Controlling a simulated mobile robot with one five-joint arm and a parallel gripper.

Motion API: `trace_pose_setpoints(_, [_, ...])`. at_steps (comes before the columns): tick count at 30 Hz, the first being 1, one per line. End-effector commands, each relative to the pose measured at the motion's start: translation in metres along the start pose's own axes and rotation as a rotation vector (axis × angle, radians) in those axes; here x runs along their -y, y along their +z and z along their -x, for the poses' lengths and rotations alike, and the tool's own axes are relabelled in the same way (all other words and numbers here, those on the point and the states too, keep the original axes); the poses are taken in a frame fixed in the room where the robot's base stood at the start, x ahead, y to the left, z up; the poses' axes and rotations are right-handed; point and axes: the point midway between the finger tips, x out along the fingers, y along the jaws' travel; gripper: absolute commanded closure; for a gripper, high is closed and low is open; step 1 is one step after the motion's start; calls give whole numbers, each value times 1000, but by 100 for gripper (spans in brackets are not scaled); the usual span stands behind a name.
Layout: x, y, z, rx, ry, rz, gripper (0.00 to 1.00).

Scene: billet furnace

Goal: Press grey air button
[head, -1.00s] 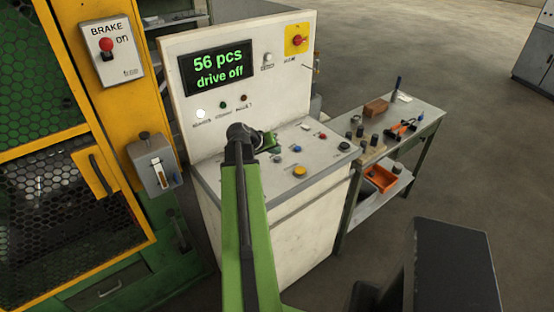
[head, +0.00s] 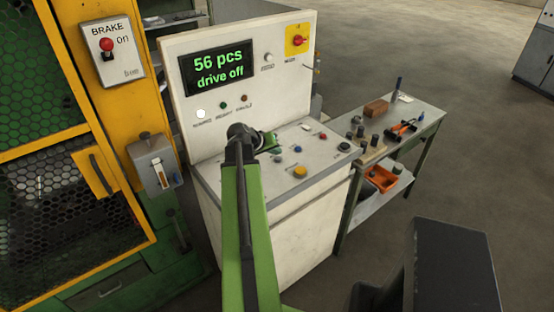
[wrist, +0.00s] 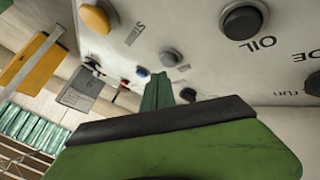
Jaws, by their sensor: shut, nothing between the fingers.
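The control panel (head: 325,157) has a sloped top with several round buttons. My gripper (head: 272,141) is low over the left part of that top, its fingers together and empty. In the wrist view my gripper (wrist: 160,82) points at the panel face, and a grey button (wrist: 170,59) sits just past its tips. I cannot read its label or tell whether the tips touch it. A light grey button (head: 305,127) shows in the head view. No "AIR" label is legible, so I cannot tell for certain which grey button is the air one.
A yellow button (head: 300,171), a black button (head: 343,146) and a blue button (head: 298,149) are near my gripper. The display (head: 217,68) reads "56 pcs drive off". A brake box (head: 111,55) is at left, a workbench (head: 420,122) with tools at right.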

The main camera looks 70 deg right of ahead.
Motion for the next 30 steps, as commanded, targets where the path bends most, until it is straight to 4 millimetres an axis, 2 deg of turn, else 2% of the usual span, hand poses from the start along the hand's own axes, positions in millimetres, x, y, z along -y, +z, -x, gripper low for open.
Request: trace_pose_setpoints(30, [2,6,-7,1,1,-1,100])
